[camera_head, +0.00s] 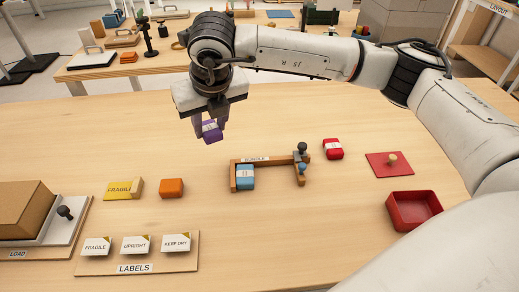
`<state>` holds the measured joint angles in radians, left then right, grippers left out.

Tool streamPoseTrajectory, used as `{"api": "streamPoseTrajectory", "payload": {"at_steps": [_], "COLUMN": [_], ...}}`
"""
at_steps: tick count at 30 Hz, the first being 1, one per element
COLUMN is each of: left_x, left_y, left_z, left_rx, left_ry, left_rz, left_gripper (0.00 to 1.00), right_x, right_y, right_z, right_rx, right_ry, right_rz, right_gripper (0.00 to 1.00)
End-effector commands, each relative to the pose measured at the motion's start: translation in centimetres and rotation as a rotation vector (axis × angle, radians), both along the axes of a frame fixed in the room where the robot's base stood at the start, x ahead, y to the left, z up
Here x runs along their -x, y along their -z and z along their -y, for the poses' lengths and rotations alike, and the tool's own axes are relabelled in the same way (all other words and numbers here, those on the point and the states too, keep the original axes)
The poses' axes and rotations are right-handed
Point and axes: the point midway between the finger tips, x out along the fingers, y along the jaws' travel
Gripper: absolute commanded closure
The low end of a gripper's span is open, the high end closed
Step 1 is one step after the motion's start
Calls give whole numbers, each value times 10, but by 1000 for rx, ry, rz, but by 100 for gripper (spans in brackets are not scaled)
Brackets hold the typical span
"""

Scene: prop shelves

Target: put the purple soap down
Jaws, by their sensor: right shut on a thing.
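The purple soap (211,131) has a pale band around it. My right gripper (209,122) is shut on it and holds it above the table, behind and left of the wooden bundle frame. The fingers hide part of the soap's sides. The wooden table (120,140) is bare below and around the held soap. My left gripper does not show.
The bundle frame (270,161) holds a blue soap (245,177). A red soap (333,149), red tray (414,210) and red board (385,171) lie right. A labels board (137,267) is in front.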

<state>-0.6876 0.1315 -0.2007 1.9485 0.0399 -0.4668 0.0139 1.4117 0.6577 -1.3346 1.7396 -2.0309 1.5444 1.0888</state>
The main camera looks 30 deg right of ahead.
Motion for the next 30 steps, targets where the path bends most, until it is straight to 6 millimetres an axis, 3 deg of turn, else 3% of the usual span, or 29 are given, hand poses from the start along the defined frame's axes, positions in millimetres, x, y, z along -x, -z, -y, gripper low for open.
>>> {"api": "streamPoseTrajectory", "payload": {"at_steps": [6,19,30], "left_x": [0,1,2], "left_y": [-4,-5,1], "left_z": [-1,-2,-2], "left_rx": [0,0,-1], "left_ry": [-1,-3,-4], "left_rz": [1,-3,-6], "left_gripper": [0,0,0], "right_x": [1,1,0], "right_y": [41,89,99], "right_z": [0,0,0], "right_rx": [1,1,0], "right_ry": [6,5,3], "right_rz": [-5,-5,-2], "right_gripper": [91,91,91]}}
